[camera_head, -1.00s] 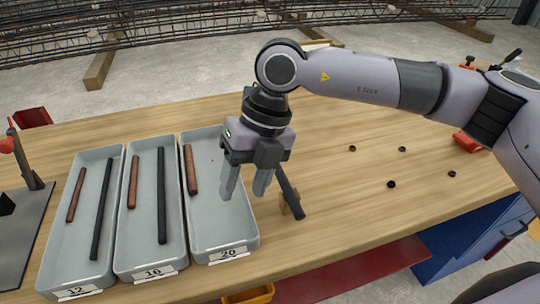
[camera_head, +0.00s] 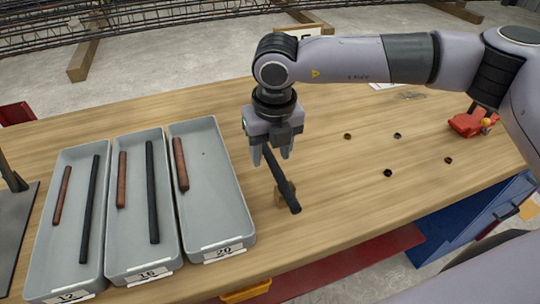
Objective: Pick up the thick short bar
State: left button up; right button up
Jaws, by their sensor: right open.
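A short, thick reddish-brown bar (camera_head: 180,165) lies in the tray labelled 20 (camera_head: 219,195), near its left wall. Thinner short reddish bars lie in the tray labelled 16 (camera_head: 122,180) and the tray labelled 12 (camera_head: 62,195). My right gripper (camera_head: 272,156) points down, to the right of tray 20, with its fingers apart. My left gripper is out of view.
Long dark bars lie in tray 16 (camera_head: 152,190) and tray 12 (camera_head: 90,210). Several small dark rings (camera_head: 388,173) sit on the bare table to the right. A red tool (camera_head: 470,122) stands at the far right. A rebar cage (camera_head: 100,25) lies behind the table.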

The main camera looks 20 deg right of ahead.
jog(key=shift+c, duration=0.3)
grip_shut()
jog(key=shift+r, duration=0.1)
jog(key=shift+w+r, duration=0.1)
